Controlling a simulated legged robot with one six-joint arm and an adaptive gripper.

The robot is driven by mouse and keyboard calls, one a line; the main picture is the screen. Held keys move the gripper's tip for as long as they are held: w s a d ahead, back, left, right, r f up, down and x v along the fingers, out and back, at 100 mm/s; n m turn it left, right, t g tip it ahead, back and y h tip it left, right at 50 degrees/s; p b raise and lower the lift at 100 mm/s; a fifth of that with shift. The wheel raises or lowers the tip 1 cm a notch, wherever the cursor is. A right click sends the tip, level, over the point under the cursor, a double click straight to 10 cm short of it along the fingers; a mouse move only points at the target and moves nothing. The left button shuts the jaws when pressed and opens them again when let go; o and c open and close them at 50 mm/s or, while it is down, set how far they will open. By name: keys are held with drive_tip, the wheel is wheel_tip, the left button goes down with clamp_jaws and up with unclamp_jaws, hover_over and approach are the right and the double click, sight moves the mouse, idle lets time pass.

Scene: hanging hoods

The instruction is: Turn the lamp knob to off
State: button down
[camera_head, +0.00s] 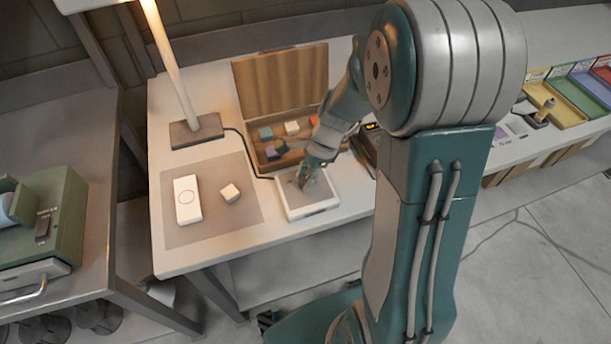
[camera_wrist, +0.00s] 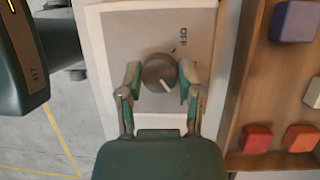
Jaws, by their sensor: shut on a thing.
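The lamp knob (camera_wrist: 158,71) is a round dark grey dial on a white control box (camera_wrist: 118,24). Its white pointer line points toward the bottom of the wrist view, slightly right. The OFF label (camera_wrist: 184,39) and a small tick are at the knob's upper right, away from the pointer. My gripper (camera_wrist: 160,74) is shut on the knob, one finger at each side. In the head view my gripper (camera_head: 309,180) is down over the box (camera_head: 305,212), and the knob cannot be made out there. The lamp (camera_head: 172,62) stands at the back left and its top glows.
An open wooden case (camera_head: 280,84) with several coloured blocks stands behind the box. A black cable runs from the lamp base. Coloured trays (camera_head: 570,100) stand at right.

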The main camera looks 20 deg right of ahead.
drive_tip(key=shift+n, duration=0.4)
drive_tip(key=n+g+h, duration=0.1)
drive_tip(key=n+g, duration=0.1)
drive_tip(key=n, duration=0.2)
drive_tip(key=shift+w+n, duration=0.1)
drive_tip(key=shift+n, duration=0.3)
drive_tip(key=n, duration=0.2)
drive_tip(key=n+g+h, duration=0.1)
drive_tip(key=n, duration=0.2)
drive_tip(key=shift+a+h, duration=0.15)
drive_tip(key=shift+h, duration=0.15)
drive_tip(key=n+h, duration=0.1)
drive_tip(key=n, duration=0.2)
drive_tip(key=n+h, duration=0.1)
drive_tip(key=n, duration=0.2)
drive_tip(key=shift+g, duration=0.4)
drive_tip(key=n+h, duration=0.1)
drive_tip(key=n, duration=0.1)
drive_tip(key=n+h, duration=0.1)
drive_tip(key=n, duration=0.2)
drive_tip(key=shift+a+t, duration=0.1)
drive_tip(key=shift+t, duration=0.2)
drive_tip(key=shift+n, duration=0.3)
drive_tip(key=shift+c, duration=1.3)
unclamp_jaws()
